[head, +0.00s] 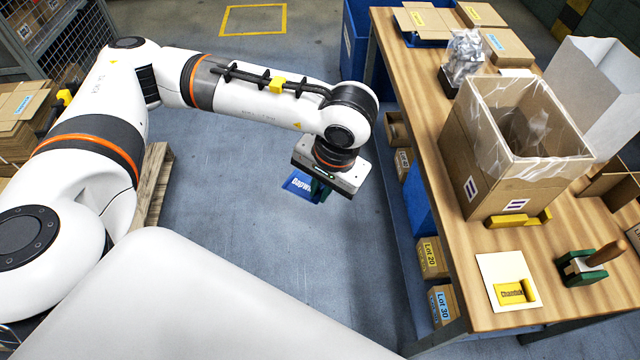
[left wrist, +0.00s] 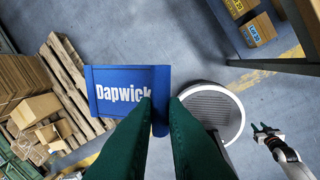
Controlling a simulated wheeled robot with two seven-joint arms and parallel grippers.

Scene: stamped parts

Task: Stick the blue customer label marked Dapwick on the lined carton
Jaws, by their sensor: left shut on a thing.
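The blue label marked Dapwick (left wrist: 120,92) is in my left gripper (left wrist: 161,103), pinched along its right edge between the green fingers. In the head view the blue label (head: 298,184) hangs below my left gripper (head: 321,190), over the floor and left of the workbench. The lined carton (head: 463,160) stands open on the workbench, with a clear plastic liner over its rim and small white stickers low on its sides. My left gripper is apart from it. My right gripper (left wrist: 264,130) shows small at the right of the left wrist view; its jaw state is unclear.
On the workbench (head: 440,190), a yellow label (head: 513,292) lies on a pale sheet. Near it are a green tool with a wooden handle (head: 585,268) and a yellow piece (head: 518,218) against the carton. A wooden pallet (head: 152,180) stands left. Floor between is clear.

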